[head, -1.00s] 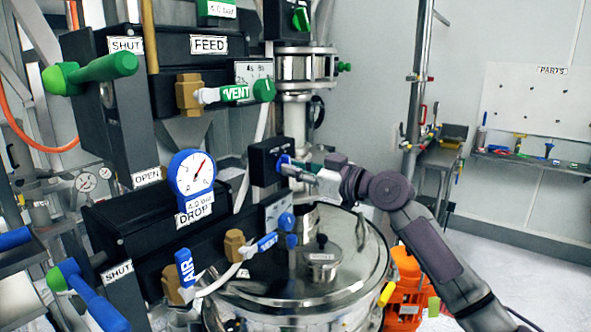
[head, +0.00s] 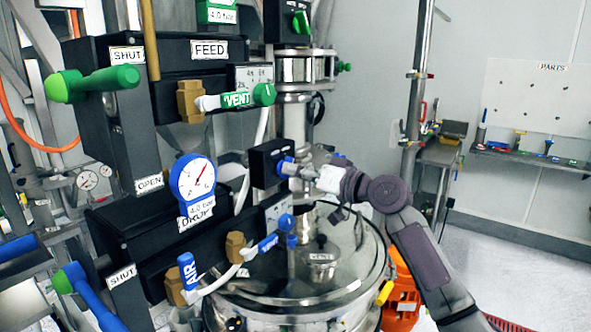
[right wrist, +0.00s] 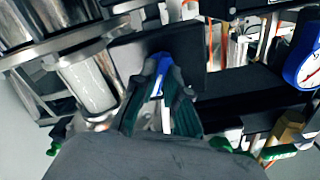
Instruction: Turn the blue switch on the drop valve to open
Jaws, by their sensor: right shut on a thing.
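The blue switch (head: 285,165) sits on the front of a small black box (head: 264,164) above the steel vessel, beside the DROP valve. It also shows in the right wrist view (right wrist: 161,72), between the fingers. My right gripper (head: 291,168) reaches in from the right and is shut on the blue switch; its fingers (right wrist: 162,95) lie on both sides of it. The fingers hide part of the switch, so its exact angle is hard to tell. The black DROP valve body (head: 140,228) stands to the left, with a blue-rimmed gauge (head: 193,181) at it. My left gripper is not in view.
Blue AIR (head: 188,270) and VENT (head: 266,244) handles stand below. The FEED valve, with a green lever (head: 95,84) and green VENT handle (head: 236,98), is above left. The steel vessel lid (head: 290,285) lies below my arm. Open floor is at the right.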

